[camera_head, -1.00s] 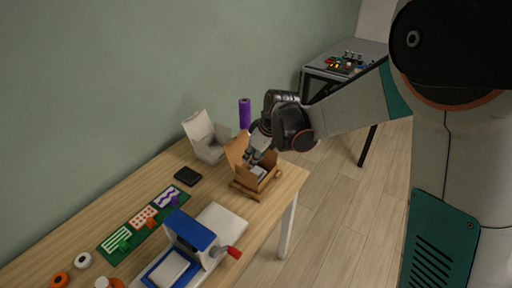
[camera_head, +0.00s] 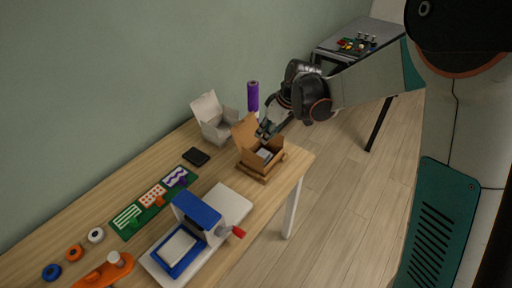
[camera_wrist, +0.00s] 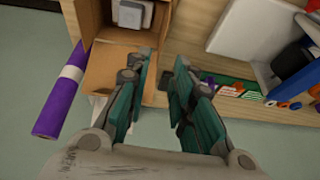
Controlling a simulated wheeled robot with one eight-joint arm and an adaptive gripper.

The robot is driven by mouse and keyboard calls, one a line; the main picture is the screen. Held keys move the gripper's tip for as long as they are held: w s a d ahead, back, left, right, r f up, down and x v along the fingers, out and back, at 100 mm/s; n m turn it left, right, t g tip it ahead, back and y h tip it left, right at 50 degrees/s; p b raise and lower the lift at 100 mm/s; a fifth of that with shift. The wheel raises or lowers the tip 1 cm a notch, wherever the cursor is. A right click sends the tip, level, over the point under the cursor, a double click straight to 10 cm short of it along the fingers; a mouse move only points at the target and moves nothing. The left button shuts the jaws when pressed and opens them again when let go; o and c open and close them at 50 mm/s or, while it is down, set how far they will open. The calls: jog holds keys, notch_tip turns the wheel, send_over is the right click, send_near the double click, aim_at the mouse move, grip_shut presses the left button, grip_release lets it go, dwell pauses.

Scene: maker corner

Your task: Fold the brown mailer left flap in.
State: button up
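The brown mailer (camera_head: 264,174) stands open near the table's far right end, its lid panel raised at the back left. Small flaps stick out at its near and right sides; I cannot tell clearly how the left flap lies. A light grey item (camera_head: 264,153) lies inside. In the wrist view the mailer (camera_wrist: 110,69) fills the upper left, with the grey item (camera_wrist: 130,13) at the top. My gripper (camera_head: 263,133) is above the mailer's back, beside the raised lid. In the wrist view its teal fingers (camera_wrist: 165,58) are apart with nothing between them.
An open white box (camera_head: 215,130) and a purple roll (camera_head: 253,96) stand behind the mailer. A black flat item (camera_head: 196,157), a green board (camera_head: 153,202) and a blue-white press (camera_head: 196,225) lie towards the near left. Bare tabletop lies right of the press.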

aim_at(253, 153)
jog(key=b+x, duration=0.4)
jog(key=x, duration=0.9)
jog(key=shift+a+f, duration=0.1)
jog(key=shift+f, duration=0.15)
jog(key=shift+s, duration=0.1)
grip_shut()
